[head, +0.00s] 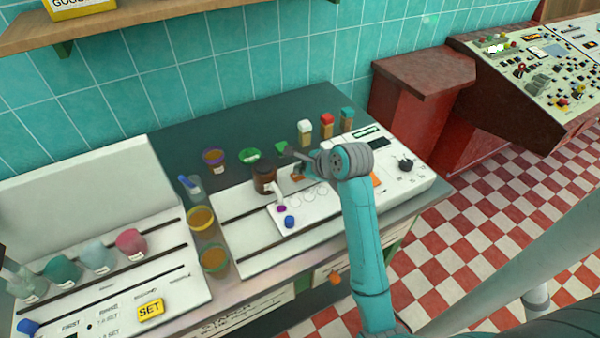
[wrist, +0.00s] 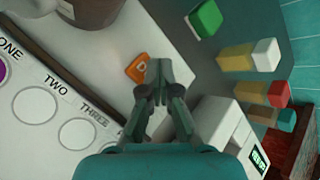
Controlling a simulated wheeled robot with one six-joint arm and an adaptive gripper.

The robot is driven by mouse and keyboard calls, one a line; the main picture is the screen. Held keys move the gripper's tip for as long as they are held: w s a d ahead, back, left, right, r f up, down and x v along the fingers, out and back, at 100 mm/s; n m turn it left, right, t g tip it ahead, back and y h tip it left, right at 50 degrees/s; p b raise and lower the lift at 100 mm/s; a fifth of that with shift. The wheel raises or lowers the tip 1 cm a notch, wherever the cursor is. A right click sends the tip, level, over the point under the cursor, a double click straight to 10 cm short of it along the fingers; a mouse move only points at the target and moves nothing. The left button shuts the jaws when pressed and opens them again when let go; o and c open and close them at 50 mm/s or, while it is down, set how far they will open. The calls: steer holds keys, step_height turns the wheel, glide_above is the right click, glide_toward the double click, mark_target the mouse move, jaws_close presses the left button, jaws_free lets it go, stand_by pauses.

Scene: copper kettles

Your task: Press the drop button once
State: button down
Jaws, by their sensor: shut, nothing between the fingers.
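The drop button is an orange square cap (wrist: 137,68) with a pale letter, partly readable as a D, on the white panel in the wrist view. In the head view a small orange patch (head: 298,177), apparently the same button, shows just below my gripper (head: 292,153). In the wrist view my gripper (wrist: 158,70) is shut and empty. Its fingertips appear just right of the button and overlap its right edge. I cannot tell whether they touch it or hover above it.
A white strip with round spots marked ONE, TWO, THREE (wrist: 75,134) lies nearby. Several capped bottles (head: 327,125) and a green block (wrist: 205,19) stand behind. A white device with a dial (head: 404,164) is at right.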

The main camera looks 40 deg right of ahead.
steer(key=shift+r, duration=0.85)
steer(key=shift+r, duration=2.55)
steer(key=shift+s, duration=0.1)
